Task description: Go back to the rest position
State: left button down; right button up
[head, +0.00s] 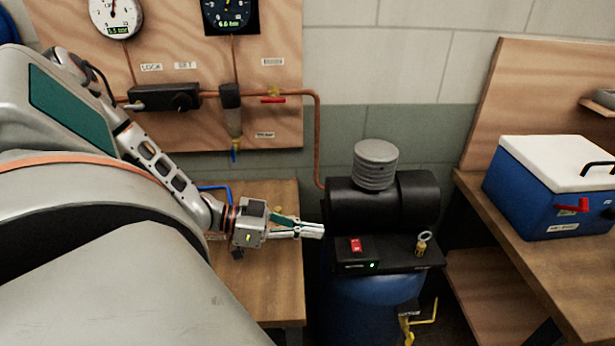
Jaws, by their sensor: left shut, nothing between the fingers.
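My left gripper (318,230) is shut and empty. It is at the end of my left arm, which comes in from the left, and it points right over the right edge of a small wooden table (275,285). Its fingertips are just left of the compressor's black top, and I cannot tell the exact gap. My right gripper does not show in the head view.
A compressor (383,205) with a blue tank, red switch and green light stands right of the table. A wooden panel (280,125) with gauges, copper pipe and valves is on the wall. A blue cooler (550,190) with white lid sits on the right bench (500,235).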

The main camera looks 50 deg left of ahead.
pick_arm(q)
jog(key=shift+s+a+r, duration=0.15)
jog(key=shift+s+a, duration=0.1)
jog(key=shift+s, duration=0.1)
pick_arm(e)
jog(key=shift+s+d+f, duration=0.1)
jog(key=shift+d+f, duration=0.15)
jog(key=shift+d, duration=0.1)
pick_arm(q)
jog(key=shift+s, duration=0.1)
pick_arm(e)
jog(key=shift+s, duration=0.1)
